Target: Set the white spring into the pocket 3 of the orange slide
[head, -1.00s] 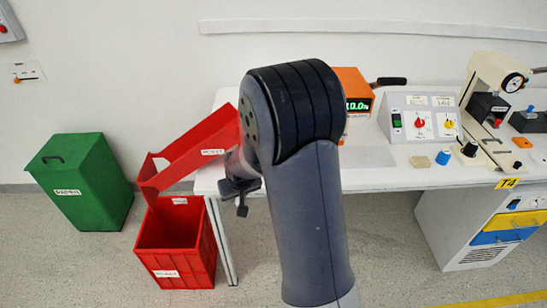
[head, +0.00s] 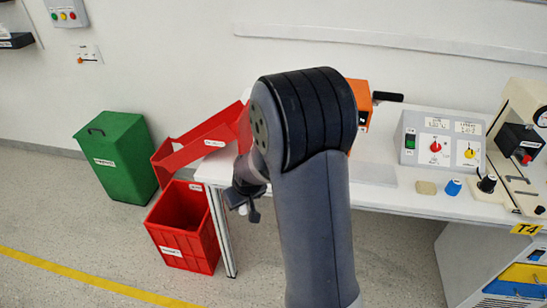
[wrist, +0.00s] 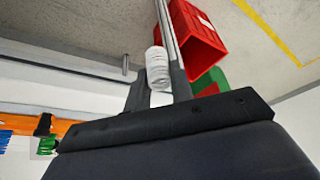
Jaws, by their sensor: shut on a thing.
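The white spring (wrist: 157,67) is a ribbed white cylinder between the two fingers of my gripper (wrist: 158,82) in the wrist view. My gripper is shut on it. No pocket 3 can be made out.
The white table (head: 385,198) carries an orange box (head: 361,100), a switch panel (head: 440,140) and small knobs. A red chute (head: 200,140) slopes from its left end above a red bin (head: 185,240). A green bin (head: 122,165) stands left. The floor in front is clear.

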